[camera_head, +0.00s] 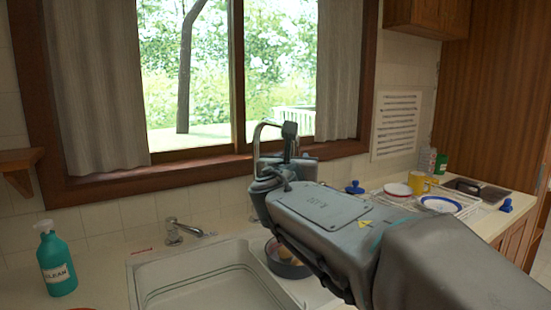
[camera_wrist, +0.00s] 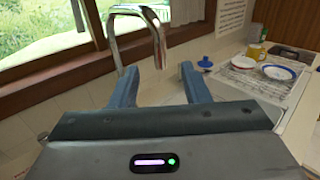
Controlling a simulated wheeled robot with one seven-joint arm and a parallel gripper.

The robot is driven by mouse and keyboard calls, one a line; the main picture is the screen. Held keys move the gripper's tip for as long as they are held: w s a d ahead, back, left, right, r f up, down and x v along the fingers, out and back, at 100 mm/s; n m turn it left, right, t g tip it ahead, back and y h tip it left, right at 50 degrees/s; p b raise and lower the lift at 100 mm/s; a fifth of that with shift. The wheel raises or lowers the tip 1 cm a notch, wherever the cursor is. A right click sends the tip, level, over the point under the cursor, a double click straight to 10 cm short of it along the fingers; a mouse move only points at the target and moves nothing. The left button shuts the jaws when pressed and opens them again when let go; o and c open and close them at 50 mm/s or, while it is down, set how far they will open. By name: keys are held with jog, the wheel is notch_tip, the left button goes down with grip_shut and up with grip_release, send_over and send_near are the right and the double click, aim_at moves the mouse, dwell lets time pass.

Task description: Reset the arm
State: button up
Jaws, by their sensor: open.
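My arm reaches from the lower right across the counter in the head view, with its end raised above the back of the sink. My gripper (camera_wrist: 160,85) shows in the wrist view with two blue-grey fingers spread apart and nothing between them. The chrome faucet spout (camera_wrist: 138,28) rises just beyond the fingers and arches above them. I cannot tell whether the gripper touches it. In the head view the spout (camera_head: 262,135) stands behind the end of my arm, which hides much of the gripper.
A teal soap bottle (camera_head: 56,262) stands at left. A drying rack with a yellow mug (camera_head: 419,182) and a blue-rimmed plate (camera_head: 441,204) is at right. The window wall is close behind.

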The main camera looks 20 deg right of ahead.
dwell(0.3)
jog(key=s+f+m+g+y+p, duration=0.2)
jog(key=s+f+m+g+p, duration=0.5)
jog(key=s+f+m, duration=0.8)
jog(key=s+a+f+m+g+y+p, duration=0.3)
jog(key=s+a+f+m+g+y, duration=0.2)
jog(key=m, duration=1)
jog(key=s+a+g+y, duration=0.1)
jog(key=s+a, duration=0.2)
jog(key=a, duration=0.2)
jog(key=shift+s+f+m+p, duration=0.15)
jog(key=shift+f+m+p, duration=0.15)
